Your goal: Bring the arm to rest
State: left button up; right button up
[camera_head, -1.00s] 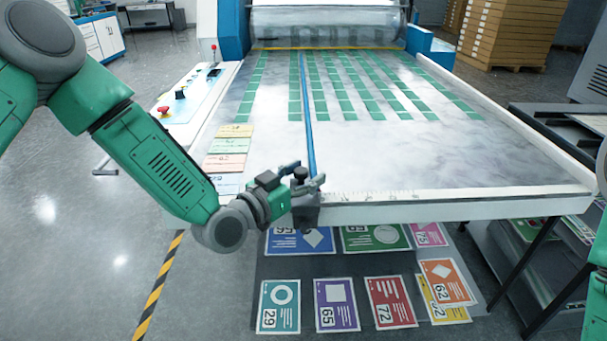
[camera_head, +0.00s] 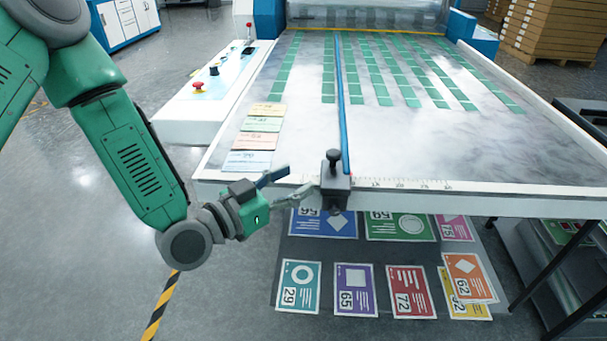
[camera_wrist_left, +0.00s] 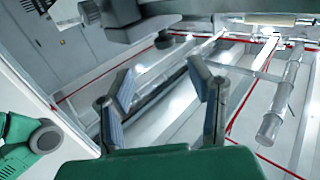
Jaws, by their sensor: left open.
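My left gripper (camera_head: 292,184) is open and empty at the front edge of the laminating table (camera_head: 420,165), just left of a black clamp block with a knob (camera_head: 335,180). The block sits at the front end of a long blue strip (camera_head: 342,105) that runs back over the table. In the left wrist view, the two fingers (camera_wrist_left: 160,100) stand wide apart with nothing between them. The dark block shows beyond them at the top (camera_wrist_left: 140,25). My right gripper is in neither view.
Pastel cards (camera_head: 262,125) lie at the table's left edge, beside a control panel with a red button (camera_head: 198,87). Numbered cards (camera_head: 356,290) lie on a dark mat below the front edge. Stacked boxes (camera_head: 553,28) stand at the back right. The floor at left is open.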

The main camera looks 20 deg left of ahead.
pick_arm(q)
jog(key=shift+a, duration=0.15)
jog(key=shift+f, duration=0.1)
jog(key=s+f+n+g+y, duration=0.15)
jog(key=s+f+g, duration=0.3)
jog(key=f, duration=0.45)
jog(key=s+f+n+g+y, duration=0.15)
jog(key=s+f+g, duration=0.35)
jog(key=f, duration=0.5)
jog(key=s+a+f+n+g+y, duration=0.1)
jog(key=s+a+f+g+y, duration=0.1)
jog(key=s, duration=0.7)
jog(key=s+a+f+n+g+y, duration=0.1)
jog(key=s+a+f+g+y, duration=0.2)
jog(key=s+a+f, duration=0.3)
jog(key=s+a, duration=0.1)
jog(key=s, duration=0.2)
jog(key=shift+g+y, duration=0.35)
jog(key=shift+y, duration=0.05)
jog(key=shift+w, duration=0.15)
